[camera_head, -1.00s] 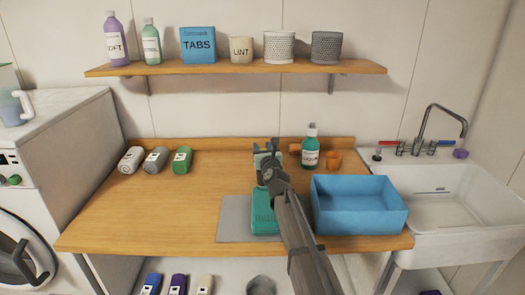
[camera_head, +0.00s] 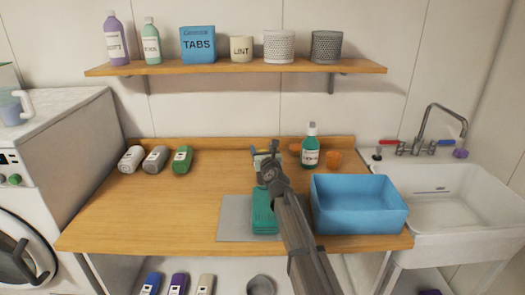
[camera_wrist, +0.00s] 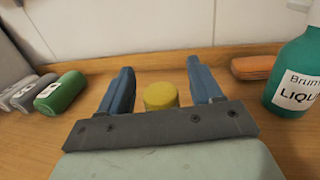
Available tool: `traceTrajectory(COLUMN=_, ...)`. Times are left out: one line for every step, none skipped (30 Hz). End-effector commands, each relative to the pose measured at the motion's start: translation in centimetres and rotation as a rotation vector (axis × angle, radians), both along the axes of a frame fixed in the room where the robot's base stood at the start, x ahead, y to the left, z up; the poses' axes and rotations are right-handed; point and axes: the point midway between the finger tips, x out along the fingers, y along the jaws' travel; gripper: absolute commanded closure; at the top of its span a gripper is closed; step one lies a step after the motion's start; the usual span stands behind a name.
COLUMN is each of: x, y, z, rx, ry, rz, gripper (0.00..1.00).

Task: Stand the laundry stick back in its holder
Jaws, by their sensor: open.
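An orange stick-like piece (camera_head: 295,148), likely the laundry stick, lies at the back of the counter; it also shows in the wrist view (camera_wrist: 255,66). A small orange cup (camera_head: 333,159), possibly its holder, stands right of the teal bottle. My gripper (camera_head: 266,150) is over the back-middle of the counter, left of the orange piece. In the wrist view its two blue fingers (camera_wrist: 158,82) are spread. A round yellow thing (camera_wrist: 160,96) shows between them; I cannot tell whether they touch it. The arm hides that spot in the head view.
A teal bottle (camera_head: 311,152) stands beside the orange piece. A green container (camera_head: 264,212) is on a grey mat (camera_head: 234,215), left of a blue bin (camera_head: 358,218). A shelf (camera_head: 235,67) hangs above.

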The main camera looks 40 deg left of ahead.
Motion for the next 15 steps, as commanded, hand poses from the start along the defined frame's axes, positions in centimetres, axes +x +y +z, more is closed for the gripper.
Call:
traceTrajectory(x=0.0, y=0.0, z=0.0, rx=0.0, ry=0.0, rz=0.0, gripper=0.35)
traceTrajectory(x=0.0, y=0.0, z=0.0, rx=0.0, ry=0.0, rz=0.0, gripper=0.35)
traceTrajectory(x=0.0, y=0.0, z=0.01, rx=0.0, ry=0.0, rz=0.0, gripper=0.35)
traceTrajectory(x=0.01, y=0.01, z=0.01, rx=0.0, ry=0.0, rz=0.0, gripper=0.35)
traceTrajectory(x=0.01, y=0.01, z=0.02, rx=0.0, ry=0.0, rz=0.0, gripper=0.35)
traceTrajectory(x=0.0, y=0.0, z=0.03, rx=0.0, ry=0.0, rz=0.0, gripper=0.35)
traceTrajectory(x=0.0, y=0.0, z=0.04, rx=0.0, ry=0.0, rz=0.0, gripper=0.35)
traceTrajectory(x=0.0, y=0.0, z=0.06, rx=0.0, ry=0.0, rz=0.0, gripper=0.35)
traceTrajectory(x=0.0, y=0.0, z=0.09, rx=-0.001, ry=-0.001, rz=0.0, gripper=0.35)
traceTrajectory(x=0.0, y=0.0, z=0.13, rx=-0.001, ry=-0.002, rz=0.0, gripper=0.35)
traceTrajectory(x=0.0, y=0.0, z=0.16, rx=-0.001, ry=-0.001, rz=0.0, gripper=0.35)
traceTrajectory(x=0.01, y=-0.01, z=0.23, rx=0.0, ry=0.0, rz=0.0, gripper=0.35)
traceTrajectory(x=0.01, y=0.0, z=0.28, rx=-0.001, ry=-0.002, rz=0.0, gripper=0.35)
traceTrajectory(x=-0.08, y=-0.13, z=0.32, rx=-0.001, ry=-0.001, rz=0.0, gripper=0.35)
traceTrajectory(x=-0.56, y=-0.86, z=0.27, rx=0.0, ry=0.0, rz=0.0, gripper=0.35)
